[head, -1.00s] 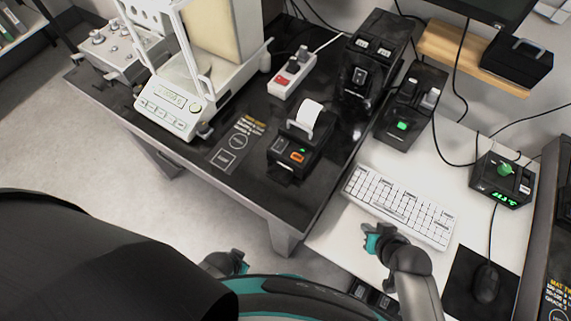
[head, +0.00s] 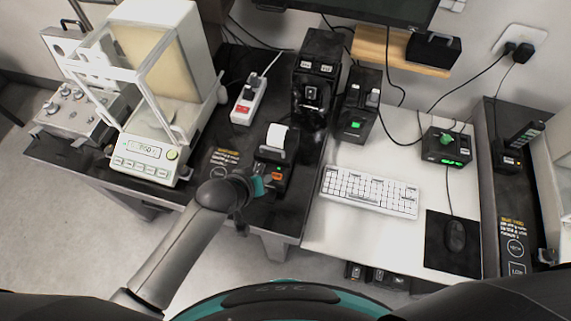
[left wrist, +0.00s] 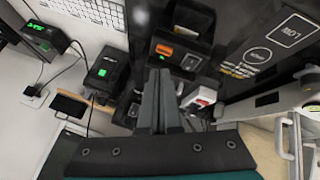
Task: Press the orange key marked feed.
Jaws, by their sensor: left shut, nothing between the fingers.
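The orange key (head: 277,176) is on the front panel of a small black printer (head: 290,158) with a white paper roll. It also shows in the left wrist view (left wrist: 165,50), uncovered, beside a green light (left wrist: 187,60). My left gripper (head: 262,187) is at the printer's front left in the head view, its fingertips hard to make out there. In the left wrist view its dark fingers (left wrist: 158,74) are together with nothing between them. Their tips appear just below the orange key in the picture; I cannot tell the gap or any contact. My right gripper is not in view.
A white balance (head: 140,150) stands left of the printer. A power strip (head: 247,100) and a tall black device (head: 318,75) stand behind it. A white keyboard (head: 369,191) lies to the right, with a mouse (head: 455,236) beyond it on a dark mat.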

